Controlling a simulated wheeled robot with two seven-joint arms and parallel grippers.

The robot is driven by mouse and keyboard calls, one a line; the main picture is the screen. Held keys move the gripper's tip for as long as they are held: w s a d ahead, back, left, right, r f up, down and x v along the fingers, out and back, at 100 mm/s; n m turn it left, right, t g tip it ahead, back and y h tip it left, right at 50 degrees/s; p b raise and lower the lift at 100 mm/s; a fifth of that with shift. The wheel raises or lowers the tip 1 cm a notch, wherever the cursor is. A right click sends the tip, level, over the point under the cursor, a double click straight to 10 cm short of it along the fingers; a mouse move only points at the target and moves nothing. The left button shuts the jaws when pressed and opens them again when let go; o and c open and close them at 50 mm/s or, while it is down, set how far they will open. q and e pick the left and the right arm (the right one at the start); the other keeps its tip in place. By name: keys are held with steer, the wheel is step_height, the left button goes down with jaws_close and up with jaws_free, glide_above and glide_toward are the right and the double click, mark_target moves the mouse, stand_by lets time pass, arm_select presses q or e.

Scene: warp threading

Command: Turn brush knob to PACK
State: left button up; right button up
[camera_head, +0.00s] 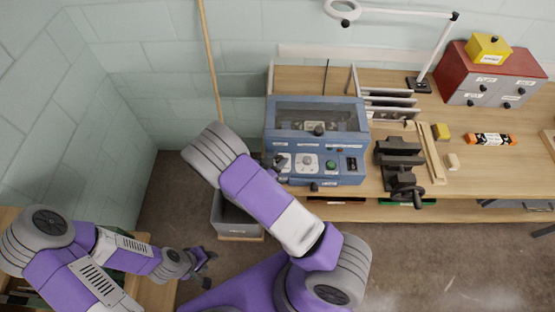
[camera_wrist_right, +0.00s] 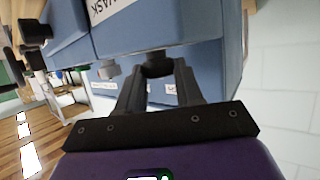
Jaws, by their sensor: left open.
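The blue machine (camera_head: 318,178) stands at the left of the bench, with a sloped front panel of knobs, a dial (camera_head: 307,162) and a green button (camera_head: 331,165). My right gripper (camera_head: 273,162) is at the panel's left end, partly hidden by my arm. In the right wrist view its two fingers (camera_wrist_right: 157,80) stand either side of a dark round knob (camera_wrist_right: 155,66), which fills the gap between the tips. I cannot read this knob's label or pointer. My left gripper (camera_head: 204,265) is open and empty, low at the left, away from the machine.
A black vise (camera_head: 400,165) stands right of the machine. Further right are wooden strips (camera_head: 430,153), an orange-black box (camera_head: 491,140) and a red drawer cabinet (camera_head: 490,75). A grey bin (camera_head: 230,218) is below the machine's left side. A pole (camera_head: 209,60) leans on the wall.

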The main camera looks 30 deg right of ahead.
steer(key=c, duration=0.5)
